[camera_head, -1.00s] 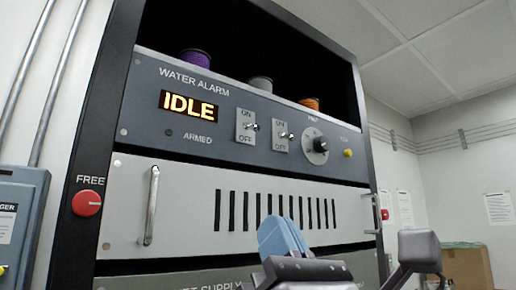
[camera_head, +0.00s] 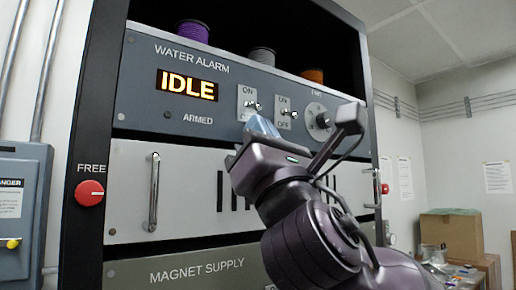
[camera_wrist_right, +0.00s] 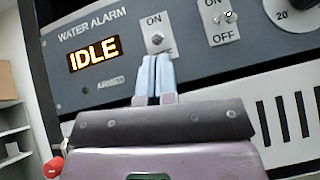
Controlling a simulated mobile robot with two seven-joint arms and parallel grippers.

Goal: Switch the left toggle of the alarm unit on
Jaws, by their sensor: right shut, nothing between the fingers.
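The alarm unit (camera_head: 140,95) is a blue-grey panel marked WATER ALARM, its display (camera_head: 187,86) reading IDLE. The left toggle (camera_head: 250,104), on a light plate marked ON and OFF, shows a small metal lever; I cannot tell its position surely. It also shows in the right wrist view (camera_wrist_right: 157,38). My right gripper (camera_head: 262,126) is shut and empty, its pale blue fingertips just below the left toggle. In the right wrist view the fingertips (camera_wrist_right: 155,66) cover the lower part of that plate; whether they touch it I cannot tell. My left gripper is not in view.
A second toggle (camera_head: 286,112) and a dial (camera_head: 319,121) sit to the right on the same panel. Below is a white slotted panel with a metal handle (camera_head: 153,190). A red FREE knob (camera_head: 90,192) is on the rack's left post. Spools stand on the shelf above.

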